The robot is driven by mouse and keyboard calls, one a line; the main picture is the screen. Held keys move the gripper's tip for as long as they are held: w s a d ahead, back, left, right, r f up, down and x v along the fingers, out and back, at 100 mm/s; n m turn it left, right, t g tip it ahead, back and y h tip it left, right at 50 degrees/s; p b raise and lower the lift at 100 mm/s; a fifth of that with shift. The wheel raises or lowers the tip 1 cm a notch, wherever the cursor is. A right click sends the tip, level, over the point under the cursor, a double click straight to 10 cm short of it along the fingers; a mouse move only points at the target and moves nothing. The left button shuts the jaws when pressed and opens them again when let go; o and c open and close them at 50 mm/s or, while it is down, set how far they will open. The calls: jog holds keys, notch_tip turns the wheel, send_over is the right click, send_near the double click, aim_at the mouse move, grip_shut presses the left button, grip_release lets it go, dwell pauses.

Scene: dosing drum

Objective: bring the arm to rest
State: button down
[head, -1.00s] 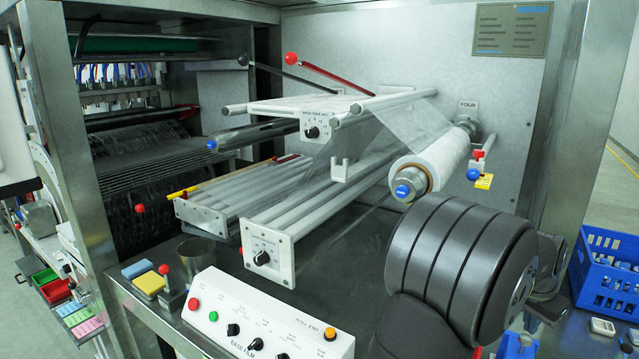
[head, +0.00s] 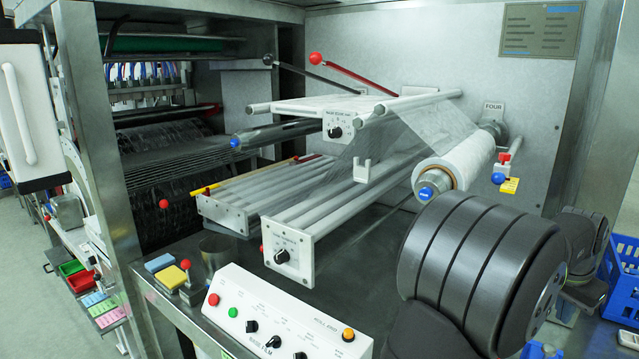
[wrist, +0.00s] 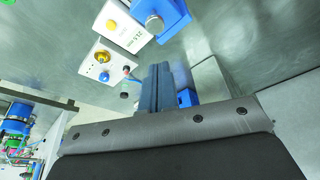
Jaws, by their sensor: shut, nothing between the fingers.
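My gripper (wrist: 157,85) shows in the wrist view as two blue-grey fingers pressed together, with nothing between them. The fingers point toward a metal surface and are apart from the white boxes beside them. In the head view my dark arm covers the lower right, and the gripper itself cannot be made out there.
In the wrist view a white box with a yellow knob (wrist: 105,65) and a blue box (wrist: 162,14) lie close to the fingers. In the head view the white control panel (head: 285,318) and film roll (head: 455,160) are left of my arm. A blue crate (head: 622,268) stands at the right.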

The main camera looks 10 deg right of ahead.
aim_at(552, 347)
jog(key=shift+f, duration=3.75)
jog(key=c, duration=0.6)
grip_release()
jog(key=o, duration=0.6)
jog(key=s+d+r+m, duration=0.1)
jog(key=m, duration=0.1)
jog(key=s+d+r+m+y, duration=0.1)
jog(key=s+m, duration=0.1)
jog(key=shift+d+r, duration=0.35)
jog(key=shift+d, duration=0.05)
jog(key=s+d+r+m+y, duration=0.2)
jog(key=s+d+r+m, duration=0.1)
jog(key=s+r+m, duration=0.4)
notch_tip(552, 347, down, 12)
jog(key=m, duration=0.1)
jog(key=shift+w+a+r+g, duration=0.25)
jog(key=shift+w+a+g, duration=0.05)
jog(key=shift+w+g, duration=0.1)
